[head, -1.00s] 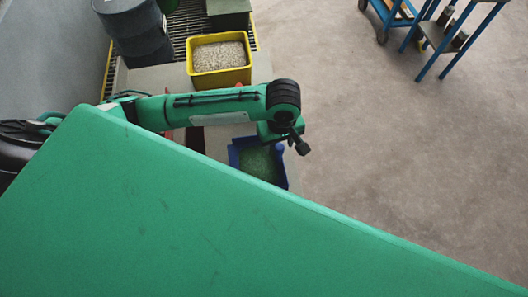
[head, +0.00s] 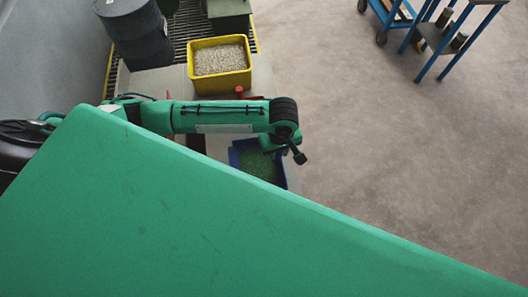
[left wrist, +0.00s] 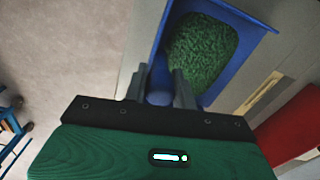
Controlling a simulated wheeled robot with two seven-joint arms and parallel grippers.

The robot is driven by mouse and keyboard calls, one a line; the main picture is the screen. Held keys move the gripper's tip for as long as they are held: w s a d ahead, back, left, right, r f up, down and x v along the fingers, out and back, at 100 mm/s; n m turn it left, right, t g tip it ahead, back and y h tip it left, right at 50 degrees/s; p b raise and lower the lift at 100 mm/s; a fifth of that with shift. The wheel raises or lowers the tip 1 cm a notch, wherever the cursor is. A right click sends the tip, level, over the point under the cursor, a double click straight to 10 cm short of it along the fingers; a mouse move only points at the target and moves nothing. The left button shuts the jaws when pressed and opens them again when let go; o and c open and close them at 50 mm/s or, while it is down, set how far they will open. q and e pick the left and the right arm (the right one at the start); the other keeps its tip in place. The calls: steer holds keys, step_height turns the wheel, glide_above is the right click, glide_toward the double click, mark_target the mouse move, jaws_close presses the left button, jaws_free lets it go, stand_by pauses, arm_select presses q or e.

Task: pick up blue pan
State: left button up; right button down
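The blue pan (head: 236,156) holds green granules and sits below my left arm in the head view, partly hidden by the arm and a large green surface. In the left wrist view the pan (left wrist: 232,14) lies just beyond the fingers, its granules at the top. My left gripper (left wrist: 160,74) has its fingers apart, with a blue part of the pan showing between them. I cannot tell whether they touch it. In the head view my left gripper (head: 299,156) is small and dark beside the pan. My right gripper is in neither view.
A yellow bin (head: 220,81) of pale granules stands behind the pan. A dark drum (head: 133,32) and a green box (head: 229,14) are farther back. Blue-framed carts (head: 440,45) stand at top right. The floor right of the pan is clear.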

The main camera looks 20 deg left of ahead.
arm_select(q)
jaws_close()
steer(key=shift+r, duration=0.15)
